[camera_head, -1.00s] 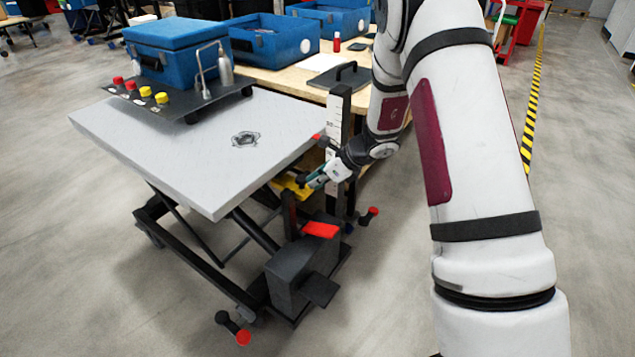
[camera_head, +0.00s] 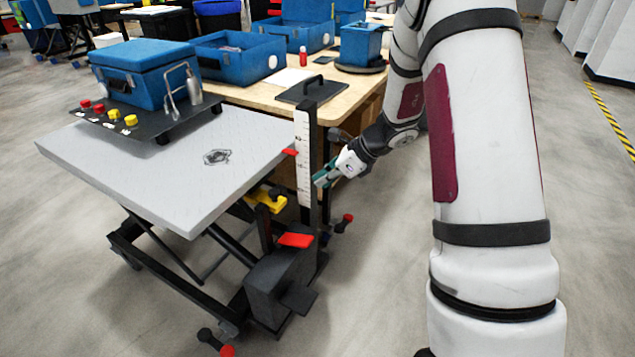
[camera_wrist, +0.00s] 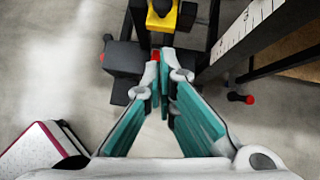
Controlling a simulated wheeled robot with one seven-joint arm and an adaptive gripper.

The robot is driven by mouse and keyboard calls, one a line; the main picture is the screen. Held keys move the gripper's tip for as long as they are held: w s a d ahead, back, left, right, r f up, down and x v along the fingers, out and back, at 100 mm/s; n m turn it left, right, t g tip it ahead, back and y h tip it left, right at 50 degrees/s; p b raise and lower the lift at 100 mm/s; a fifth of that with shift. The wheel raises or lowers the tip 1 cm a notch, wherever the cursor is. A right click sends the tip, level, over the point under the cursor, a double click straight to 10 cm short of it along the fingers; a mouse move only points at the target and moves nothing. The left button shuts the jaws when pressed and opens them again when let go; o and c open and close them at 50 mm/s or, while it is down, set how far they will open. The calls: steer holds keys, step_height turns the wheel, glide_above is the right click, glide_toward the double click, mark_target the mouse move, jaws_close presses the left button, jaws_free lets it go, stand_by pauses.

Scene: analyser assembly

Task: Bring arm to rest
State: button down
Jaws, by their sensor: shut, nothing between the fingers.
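My gripper (camera_head: 323,181) is at the end of my white arm, just right of the upright ruler post on the lift table. In the wrist view my gripper (camera_wrist: 163,62) shows two teal fingers with tips together and nothing between them. My arm reaches out over the floor beside the lift table. The ruler post (camera_head: 304,160) has a white scale and a red pointer. A yellow part (camera_head: 268,199) sits left of the post; it also shows beyond the fingertips in the wrist view (camera_wrist: 163,20).
The grey lift table (camera_head: 170,165) carries a blue analyser case (camera_head: 145,75) on a black plate with red and yellow knobs. A wooden table (camera_head: 262,92) behind holds blue boxes. A red pedal (camera_head: 296,240) is on the lift's base. Floor at right is open.

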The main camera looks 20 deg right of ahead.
stand_by(0.4)
steer(key=s+a+r+n+g, duration=0.2)
steer(key=s+a+r+n, duration=0.45)
steer(key=s+r, duration=0.25)
steer(key=s+a+r+n+g, duration=0.1)
steer(key=s+a+r+n, duration=0.5)
steer(key=s+r+n, duration=0.25)
steer(key=s+d+r+n+g+h, duration=0.1)
steer(key=s+d+n+h, duration=0.15)
steer(key=s+n, duration=0.65)
steer(key=s+d+r+n+h, duration=0.15)
steer(key=s+h, duration=0.25)
steer(key=s, duration=1)
step_height(320, 180, up, 17)
steer(key=n+t+p, duration=0.1)
steer(key=t+p, duration=0.1)
steer(key=p, duration=1.4)
steer(key=shift+d+f+t, duration=0.15)
steer(key=shift+t, duration=0.15)
